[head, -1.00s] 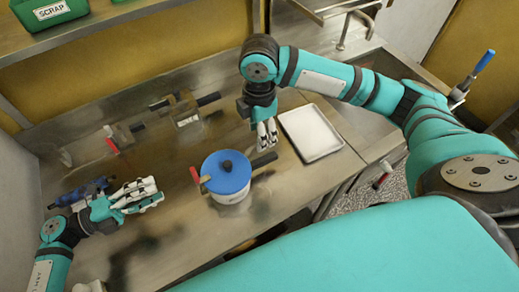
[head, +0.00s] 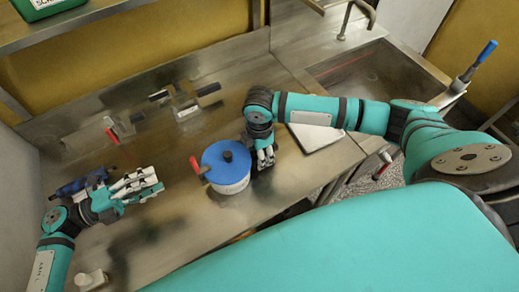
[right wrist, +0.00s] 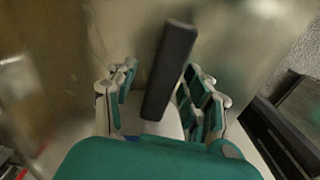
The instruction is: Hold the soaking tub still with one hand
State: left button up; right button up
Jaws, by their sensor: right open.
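The soaking tub (head: 232,186) is a white round pot with a blue lid (head: 222,163) and a dark knob, standing upright on the steel bench. A red handle (head: 196,166) sticks out on its left. My right gripper (head: 264,160) is down at the tub's right side. In the right wrist view its open fingers (right wrist: 160,92) stand on both sides of a black handle (right wrist: 170,68), with visible gaps. That handle is mostly hidden in the head view. My left gripper (head: 140,184) is over the bench, left of the tub and apart from it; its finger gap is unclear.
A shallow metal tray (head: 318,136) lies right of my right gripper, partly behind my arm. Clamp-like fixtures with black handles (head: 187,101) stand at the back. A blue tool (head: 82,183) lies beside my left gripper. A sink (head: 375,75) is at the right.

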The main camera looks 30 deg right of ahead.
grip_shut()
dwell(0.3)
dwell(0.6)
